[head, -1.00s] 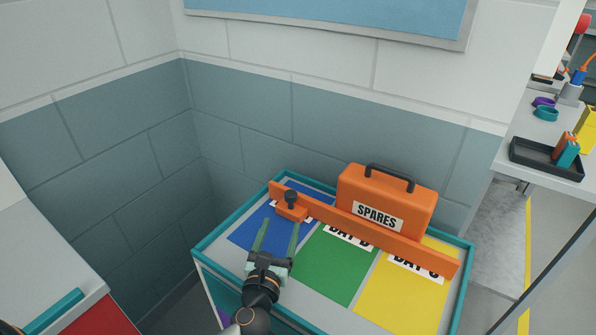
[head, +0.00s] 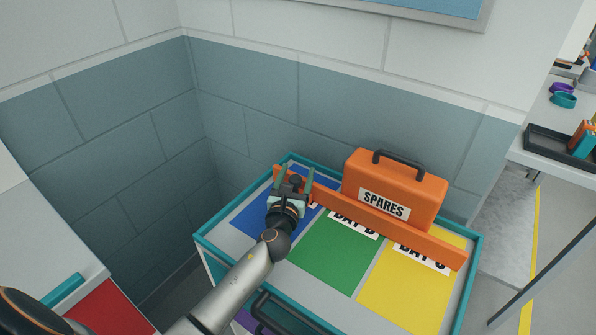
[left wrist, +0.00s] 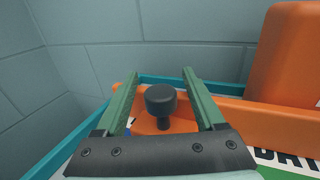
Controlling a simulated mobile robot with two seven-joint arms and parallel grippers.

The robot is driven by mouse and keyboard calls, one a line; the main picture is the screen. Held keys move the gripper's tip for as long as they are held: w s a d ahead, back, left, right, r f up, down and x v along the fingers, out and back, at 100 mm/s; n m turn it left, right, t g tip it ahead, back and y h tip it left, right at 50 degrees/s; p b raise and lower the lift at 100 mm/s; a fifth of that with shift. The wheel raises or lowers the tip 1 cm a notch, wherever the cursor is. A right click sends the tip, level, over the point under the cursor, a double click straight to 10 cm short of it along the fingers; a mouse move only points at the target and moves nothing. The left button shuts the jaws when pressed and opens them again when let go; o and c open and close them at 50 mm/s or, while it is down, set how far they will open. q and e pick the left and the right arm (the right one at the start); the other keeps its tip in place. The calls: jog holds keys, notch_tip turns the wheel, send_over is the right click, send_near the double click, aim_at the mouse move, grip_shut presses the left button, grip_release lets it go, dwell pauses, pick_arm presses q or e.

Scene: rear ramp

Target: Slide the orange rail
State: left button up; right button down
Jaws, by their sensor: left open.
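A gap shows between the knob and each finger. The gripper hides part of the blue panel (head: 250,218) and of the rail's left end in the head view. My right gripper is not in view.
An orange SPARES case (head: 400,180) stands just behind the rail. The cart has a raised teal rim (head: 215,260). Grey walls (head: 240,90) close in behind and to the left. The green panel (head: 335,255) and yellow panel (head: 410,290) are clear.

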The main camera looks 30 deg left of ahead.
pick_arm(q)
jog(key=shift+w+a, duration=0.2)
jog(key=shift+w, duration=0.5)
jog(key=shift+c, duration=0.3)
grip_shut()
dwell(0.7)
